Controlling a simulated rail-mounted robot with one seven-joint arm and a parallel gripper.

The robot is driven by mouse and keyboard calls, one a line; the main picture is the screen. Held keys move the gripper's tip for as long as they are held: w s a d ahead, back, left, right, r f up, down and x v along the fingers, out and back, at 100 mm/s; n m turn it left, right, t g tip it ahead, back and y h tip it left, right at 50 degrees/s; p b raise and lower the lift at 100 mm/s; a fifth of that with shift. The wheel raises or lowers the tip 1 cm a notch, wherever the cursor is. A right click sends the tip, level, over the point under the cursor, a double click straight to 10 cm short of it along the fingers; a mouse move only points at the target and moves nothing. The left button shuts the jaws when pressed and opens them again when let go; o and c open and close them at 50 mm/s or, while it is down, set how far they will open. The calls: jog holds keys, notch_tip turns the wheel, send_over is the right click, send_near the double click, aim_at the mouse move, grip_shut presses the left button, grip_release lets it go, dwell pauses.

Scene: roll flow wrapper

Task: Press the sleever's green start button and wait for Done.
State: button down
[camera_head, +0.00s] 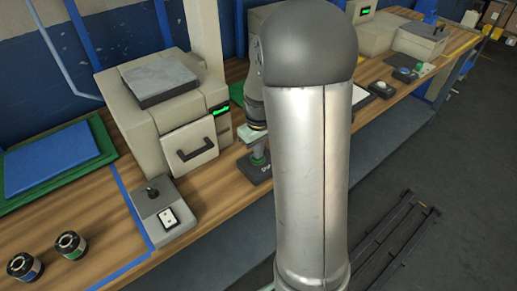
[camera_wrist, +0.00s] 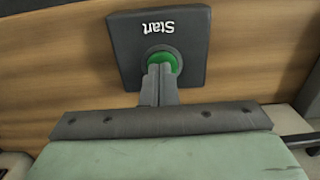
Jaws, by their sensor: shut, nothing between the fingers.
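The green start button (camera_wrist: 163,64) sits on a dark square box (camera_wrist: 190,80) labelled "Start", upside down in the wrist view. The box also shows on the bench in the head view (camera_head: 257,171). My gripper (camera_wrist: 160,72) is shut and empty, its fingertips over the button and covering part of it. I cannot tell whether they touch or press it. In the head view my gripper (camera_head: 258,157) points down at the box, hiding the button. The beige machine beside it (camera_head: 140,125) has a small display (camera_head: 220,109) with green text that seems to read "Ready".
A grey switch box (camera_head: 163,213) stands in front of the machine. Two dark rolls (camera_head: 70,245) lie at the lower left, near a green tray (camera_head: 95,130) with a blue sheet. More equipment with a green display (camera_head: 365,10) stands farther back. My arm hides the middle of the bench.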

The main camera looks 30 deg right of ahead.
jog(key=shift+f+b, duration=0.8)
jog(key=shift+f, duration=0.1)
jog(key=shift+s+a+f, duration=0.1)
jog(key=shift+s, duration=0.15)
jog(key=shift+w+r+p, duration=0.1)
jog(key=shift+r+p, duration=0.25)
jog(key=shift+r, duration=0.1)
notch_tip(320, 180, up, 14)
jog(key=p, duration=0.1)
jog(key=shift+w, duration=0.15)
